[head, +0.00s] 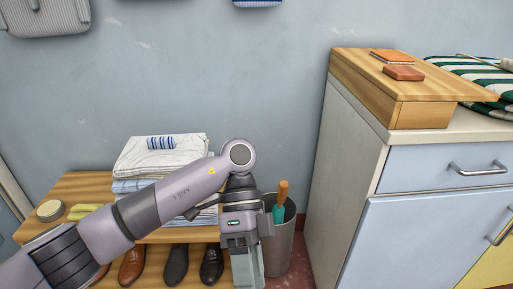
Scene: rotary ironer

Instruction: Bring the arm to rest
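My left arm (150,205) reaches in from the lower left and bends down at its wrist. My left gripper (246,268) points downward in front of the low wooden shelf and beside a grey bin (280,248). Its fingertips run to the bottom edge of the picture, and I cannot tell whether they are open or shut. I see nothing held in it. My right gripper is not in view.
Folded cloths (160,155) lie on the wooden shelf (85,185), with several shoes (176,264) below. A teal tool with a wooden handle (281,198) stands in the bin. A blue-fronted cabinet (400,235) with a wooden box (420,108) on top stands at right.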

